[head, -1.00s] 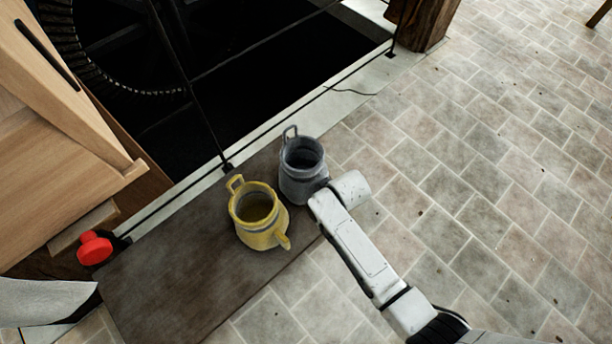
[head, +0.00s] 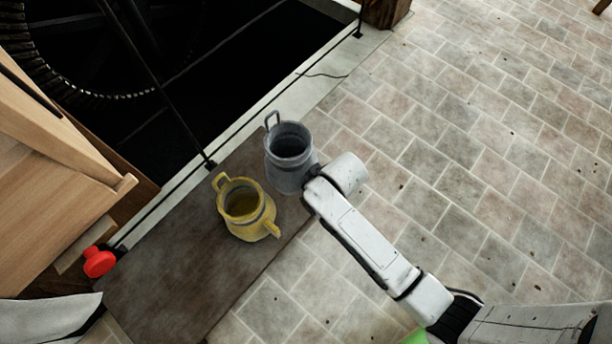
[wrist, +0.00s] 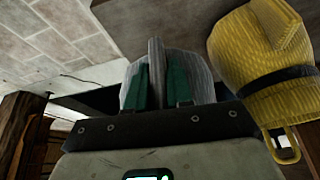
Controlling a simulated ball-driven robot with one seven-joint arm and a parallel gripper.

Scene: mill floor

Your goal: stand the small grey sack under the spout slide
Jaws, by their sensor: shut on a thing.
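The small grey sack (head: 291,160) is upright and open-topped, with a loop handle, at the far right end of a dark brown board. My gripper (wrist: 157,85) is shut on a grey ridge of it, between green finger pads in the wrist view; the sack's grey body (wrist: 200,72) spreads behind. In the head view my white arm link hides the fingers. I cannot tell whether the sack touches the board. A yellow sack (head: 243,208) stands close beside it, and also shows in the wrist view (wrist: 262,70). I cannot clearly make out the spout slide.
The brown board (head: 165,265) is bare toward the near left. A wooden cabinet (head: 50,200) with a red knob (head: 98,262) stands at left. Behind a thin rail lies a dark pit with a toothed wheel (head: 105,92). Tiled floor (head: 480,140) is open at right.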

